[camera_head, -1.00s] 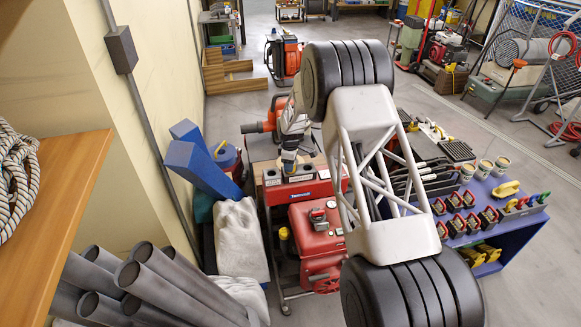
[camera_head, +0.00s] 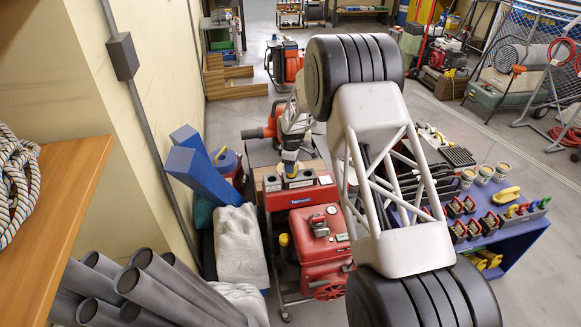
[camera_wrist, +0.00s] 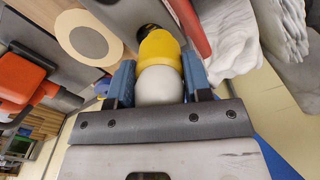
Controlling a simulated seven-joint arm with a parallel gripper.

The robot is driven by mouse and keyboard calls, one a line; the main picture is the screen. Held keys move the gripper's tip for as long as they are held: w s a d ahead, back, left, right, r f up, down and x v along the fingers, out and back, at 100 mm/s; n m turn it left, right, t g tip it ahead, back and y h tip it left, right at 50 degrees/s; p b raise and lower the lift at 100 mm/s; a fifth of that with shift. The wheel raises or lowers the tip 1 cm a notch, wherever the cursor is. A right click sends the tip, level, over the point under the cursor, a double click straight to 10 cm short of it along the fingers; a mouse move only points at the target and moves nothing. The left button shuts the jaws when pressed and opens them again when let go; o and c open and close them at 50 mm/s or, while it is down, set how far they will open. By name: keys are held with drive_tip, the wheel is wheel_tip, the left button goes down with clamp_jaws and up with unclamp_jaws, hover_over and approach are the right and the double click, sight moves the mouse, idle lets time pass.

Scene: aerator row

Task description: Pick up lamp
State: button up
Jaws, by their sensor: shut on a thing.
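The lamp (camera_wrist: 160,48) is yellow at one end, with a rounded whitish part below it in the wrist view. It sits between the two blue-grey fingers of my gripper (camera_wrist: 154,84), which is shut on it. In the head view my gripper (camera_head: 290,163) points down over a red-fronted holder with round dark openings (camera_head: 302,197). A small bit of yellow shows at the fingertips there. I cannot tell whether the lamp's lower end is clear of its opening.
A red machine (camera_head: 318,240) stands just in front of the holder. Blue beams (camera_head: 200,172) and white cloth (camera_head: 240,245) are close on the left. A blue bench (camera_head: 520,245) with tools and cups is on the right. Grey pipes (camera_head: 150,285) fill the lower left.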

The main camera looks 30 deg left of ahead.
drive_tip(key=s+d+r, duration=0.1)
drive_tip(key=s+d, duration=0.9)
drive_tip(key=s, duration=0.1)
drive_tip(key=shift+r, duration=0.2)
drive_tip(key=shift+w+a, duration=0.1)
idle(0.6)
drive_tip(key=w+a+r, duration=0.2)
drive_tip(key=w+a, duration=0.1)
drive_tip(key=a, duration=0.5)
drive_tip(key=w+a+r, duration=0.2)
drive_tip(key=w+a, duration=0.1)
drive_tip(key=a, duration=0.5)
drive_tip(key=shift+a, duration=0.25)
drive_tip(key=shift+f, duration=0.15)
drive_tip(key=shift+f, duration=2.15)
drive_tip(key=shift+f, duration=1.65)
